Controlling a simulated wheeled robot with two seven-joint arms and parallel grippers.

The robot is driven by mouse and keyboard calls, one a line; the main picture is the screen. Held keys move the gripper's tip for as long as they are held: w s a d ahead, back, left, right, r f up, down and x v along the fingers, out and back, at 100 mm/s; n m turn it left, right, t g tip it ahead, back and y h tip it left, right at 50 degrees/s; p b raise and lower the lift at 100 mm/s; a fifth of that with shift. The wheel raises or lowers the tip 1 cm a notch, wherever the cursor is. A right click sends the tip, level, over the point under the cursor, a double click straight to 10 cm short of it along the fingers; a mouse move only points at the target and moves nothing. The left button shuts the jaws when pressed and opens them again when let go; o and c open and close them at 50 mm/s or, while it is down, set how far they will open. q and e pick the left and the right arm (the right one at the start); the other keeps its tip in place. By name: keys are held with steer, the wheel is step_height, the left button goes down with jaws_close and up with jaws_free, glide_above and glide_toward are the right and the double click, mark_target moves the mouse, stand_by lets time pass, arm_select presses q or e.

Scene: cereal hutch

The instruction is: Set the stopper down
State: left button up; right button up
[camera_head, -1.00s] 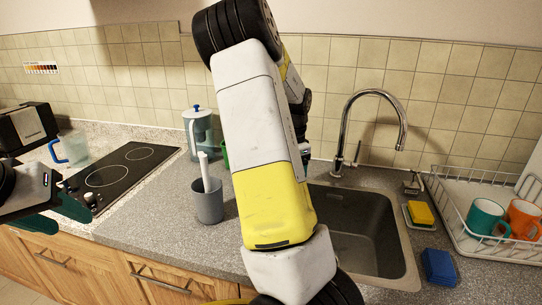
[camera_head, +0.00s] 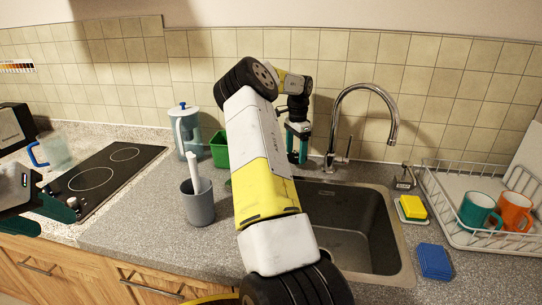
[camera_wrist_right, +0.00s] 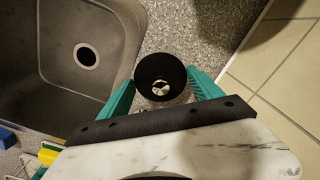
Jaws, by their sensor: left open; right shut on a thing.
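The stopper (camera_wrist_right: 160,72), a black disc with a small metal centre, sits between the teal fingers of my right gripper (camera_wrist_right: 162,88) in the right wrist view. The gripper is shut on it, over the speckled counter beside the sink. In the head view my right gripper (camera_head: 298,150) is near the back edge of the sink (camera_head: 345,225), left of the tap; the stopper cannot be made out there. The drain hole (camera_wrist_right: 86,56) is open in the wrist view. My left gripper (camera_head: 58,207) is open at the left edge, near the hob.
A green container (camera_head: 219,150) and a lidded jug (camera_head: 184,130) stand left of my right gripper. A grey cup (camera_head: 198,206) is on the front counter. The tap (camera_head: 392,120) rises behind the sink. A dish rack (camera_head: 450,215) with mugs, and sponges, are on the right.

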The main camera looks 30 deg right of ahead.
mark_target(296, 156)
steer(key=shift+w+d, duration=0.2)
steer(key=shift+d, duration=0.05)
steer(key=shift+a+f, duration=0.1)
steer(key=shift+f, duration=1.65)
steer(key=shift+f, duration=0.15)
steer(key=o, duration=1.4)
